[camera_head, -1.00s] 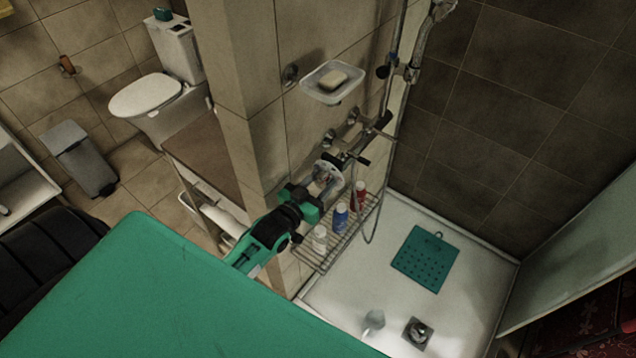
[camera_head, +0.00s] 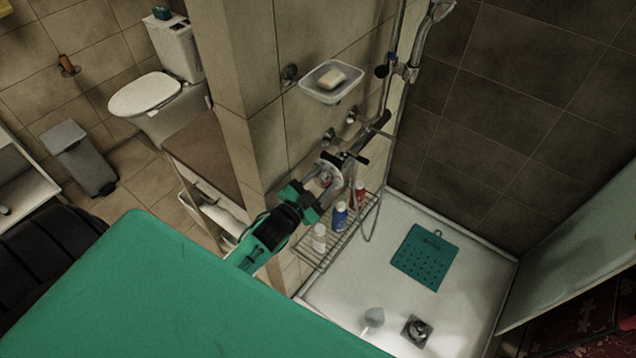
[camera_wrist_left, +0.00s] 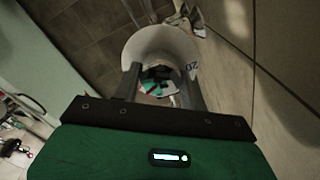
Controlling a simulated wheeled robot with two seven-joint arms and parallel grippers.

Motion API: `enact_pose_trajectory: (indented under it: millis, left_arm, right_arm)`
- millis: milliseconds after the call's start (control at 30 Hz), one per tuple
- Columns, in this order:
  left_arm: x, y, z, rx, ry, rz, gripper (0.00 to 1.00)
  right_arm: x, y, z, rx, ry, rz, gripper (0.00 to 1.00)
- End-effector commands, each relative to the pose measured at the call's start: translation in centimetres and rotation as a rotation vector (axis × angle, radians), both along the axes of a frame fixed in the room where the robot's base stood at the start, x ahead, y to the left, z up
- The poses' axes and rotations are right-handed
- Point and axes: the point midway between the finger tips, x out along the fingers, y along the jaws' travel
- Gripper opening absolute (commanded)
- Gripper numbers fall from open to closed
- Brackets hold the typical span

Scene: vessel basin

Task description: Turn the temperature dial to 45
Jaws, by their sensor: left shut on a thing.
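The temperature dial (camera_head: 336,178) is at the left end of the shower's mixer bar, low on the tiled wall. In the left wrist view its white round collar (camera_wrist_left: 148,43) shows, with a printed number that looks like 20 at its right edge. My left gripper (camera_head: 322,184) reaches the dial from the lower left. In the left wrist view its two fingers (camera_wrist_left: 160,75) are on either side of the dial's knob and shut on it. The dial's setting cannot be read. My right gripper is not in view.
A wire shelf (camera_head: 318,258) with a white bottle (camera_head: 319,238), a blue bottle (camera_head: 340,216) and a red bottle (camera_head: 360,193) hangs just below the gripper. A soap dish (camera_head: 322,92) is above. The shower tray (camera_head: 360,290) holds a green mat (camera_head: 425,257).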

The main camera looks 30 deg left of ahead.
Motion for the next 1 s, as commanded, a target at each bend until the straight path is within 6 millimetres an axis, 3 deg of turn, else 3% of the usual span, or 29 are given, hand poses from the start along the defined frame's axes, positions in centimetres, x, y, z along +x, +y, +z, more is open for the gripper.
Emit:
enact_pose_trajectory:
  millis: [500,533,600,1000]
  left_arm:
    - [0.09,0.14,0.19,0.021,-0.006,0.002,0.2]
    - [0.09,0.15,0.19,0.021,-0.006,0.001,0.49]
    - [0.09,0.13,0.18,0.021,-0.006,0.002,0.62]
    - [-0.57,0.12,0.0,0.019,-0.005,0.001,0.65]
  right_arm:
    - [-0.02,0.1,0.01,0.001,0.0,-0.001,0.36]
    - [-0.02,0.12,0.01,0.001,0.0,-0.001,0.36]
    - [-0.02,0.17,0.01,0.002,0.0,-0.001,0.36]
    - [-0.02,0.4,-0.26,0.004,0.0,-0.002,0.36]
